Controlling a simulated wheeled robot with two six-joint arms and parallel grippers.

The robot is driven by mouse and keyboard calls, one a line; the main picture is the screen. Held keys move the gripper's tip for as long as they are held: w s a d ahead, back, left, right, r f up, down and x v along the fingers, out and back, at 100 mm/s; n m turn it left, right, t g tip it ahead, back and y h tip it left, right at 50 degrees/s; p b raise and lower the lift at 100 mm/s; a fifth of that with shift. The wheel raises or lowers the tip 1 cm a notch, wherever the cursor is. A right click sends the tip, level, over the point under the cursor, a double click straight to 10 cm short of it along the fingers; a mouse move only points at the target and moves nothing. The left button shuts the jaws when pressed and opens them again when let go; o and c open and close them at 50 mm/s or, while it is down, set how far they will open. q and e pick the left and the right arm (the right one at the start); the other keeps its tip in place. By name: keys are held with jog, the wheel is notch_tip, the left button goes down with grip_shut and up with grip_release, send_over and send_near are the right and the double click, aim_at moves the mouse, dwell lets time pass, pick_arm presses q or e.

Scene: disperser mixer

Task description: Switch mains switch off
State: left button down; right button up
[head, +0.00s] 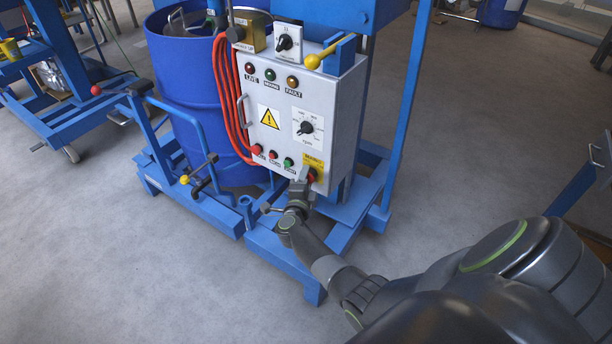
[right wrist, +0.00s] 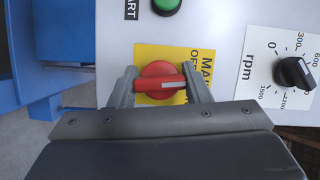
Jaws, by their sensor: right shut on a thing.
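The mains switch is a red rotary knob on a yellow label plate (head: 314,160), at the lower right corner of the grey control panel (head: 345,120). In the right wrist view the red knob (right wrist: 161,70) has a raised bar lying across the picture, with a white mark toward its right end. My right gripper (head: 307,177) is shut on the knob, with one finger at each end of the bar. In the head view the gripper hides part of the knob. The label lettering is partly covered in the wrist view. My left gripper is not in view.
Beside the switch are a green button (right wrist: 166,5) and a black rpm dial (right wrist: 294,72). Red cable loops (head: 222,90) hang at the panel's left. A blue drum (head: 185,75) stands behind, and blue frame legs (head: 290,255) are below. Grey floor is open at front left.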

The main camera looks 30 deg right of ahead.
jog(key=shift+r+n+g+p, duration=0.3)
jog(key=shift+n+p, duration=0.1)
jog(key=shift+p, duration=0.35)
jog(key=shift+w, duration=0.1)
jog(key=n+g+p, duration=0.1)
jog(key=n+p, duration=0.1)
jog(key=p, duration=0.2)
jog(key=shift+r+n+y, duration=0.1)
jog(key=shift+n+y, duration=0.2)
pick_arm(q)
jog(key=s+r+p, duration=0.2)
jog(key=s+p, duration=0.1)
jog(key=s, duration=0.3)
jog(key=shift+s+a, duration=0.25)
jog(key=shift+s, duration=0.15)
pick_arm(e)
jog(key=shift+f+n+g, duration=0.25)
jog(key=shift+n+g, duration=0.45)
jog(key=shift+n, duration=0.5)
jog(key=o, duration=1)
jog(key=shift+f, duration=0.1)
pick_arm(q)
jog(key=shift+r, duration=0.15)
